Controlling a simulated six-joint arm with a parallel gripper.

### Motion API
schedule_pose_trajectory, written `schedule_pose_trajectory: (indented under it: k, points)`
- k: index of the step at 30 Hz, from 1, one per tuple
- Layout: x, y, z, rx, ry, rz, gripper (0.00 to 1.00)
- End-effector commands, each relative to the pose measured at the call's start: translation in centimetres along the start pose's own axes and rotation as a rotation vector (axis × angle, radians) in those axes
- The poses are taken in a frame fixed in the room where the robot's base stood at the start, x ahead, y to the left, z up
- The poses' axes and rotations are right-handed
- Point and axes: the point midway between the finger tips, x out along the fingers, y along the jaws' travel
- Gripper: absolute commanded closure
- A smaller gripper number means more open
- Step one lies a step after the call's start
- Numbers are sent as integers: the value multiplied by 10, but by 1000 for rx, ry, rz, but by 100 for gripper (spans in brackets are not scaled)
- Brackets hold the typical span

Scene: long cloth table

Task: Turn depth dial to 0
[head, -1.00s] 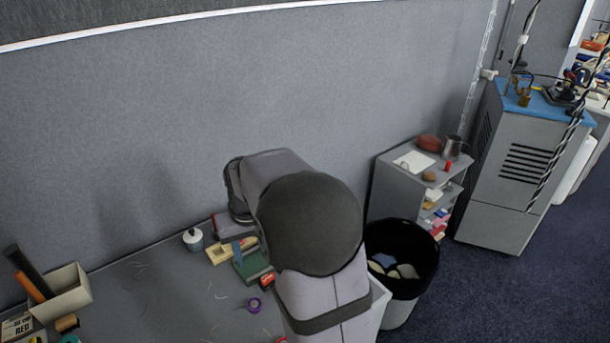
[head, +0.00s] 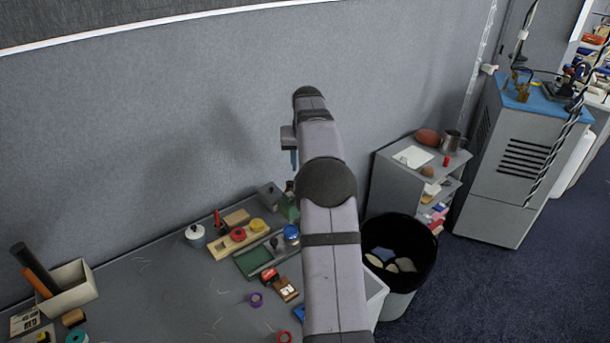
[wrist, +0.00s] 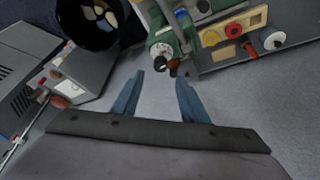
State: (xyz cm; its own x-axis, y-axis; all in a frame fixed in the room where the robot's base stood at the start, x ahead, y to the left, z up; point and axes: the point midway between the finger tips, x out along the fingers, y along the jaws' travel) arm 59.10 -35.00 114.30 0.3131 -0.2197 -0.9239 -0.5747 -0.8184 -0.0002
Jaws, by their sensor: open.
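My gripper (head: 294,158) is held high near the back panel, above the green device (head: 288,208), which my arm partly hides. In the wrist view the blue fingers of my gripper (wrist: 160,78) are apart with nothing between them. Just beyond the fingertips the green device (wrist: 183,42) shows, with a round white-and-black dial (wrist: 162,52) on its end. This looks like the depth dial, but its markings are too small to read. The dial and the fingers look apart. The dial cannot be made out in the head view.
A black-lined bin (head: 425,245) and a grey shelf (head: 385,190) stand to the right. The panel rises close behind.

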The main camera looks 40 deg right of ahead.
Motion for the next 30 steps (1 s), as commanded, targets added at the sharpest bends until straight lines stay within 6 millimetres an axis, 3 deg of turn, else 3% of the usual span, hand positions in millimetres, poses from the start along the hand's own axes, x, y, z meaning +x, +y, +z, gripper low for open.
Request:
schedule_pose_trajectory:
  k: [5,18,30]
  points:
    - [9,0,0,-1,-2,0,60]
    - [60,-1,0,-1,-2,0,60]
    - [72,-1,0,-1,1,0,60]
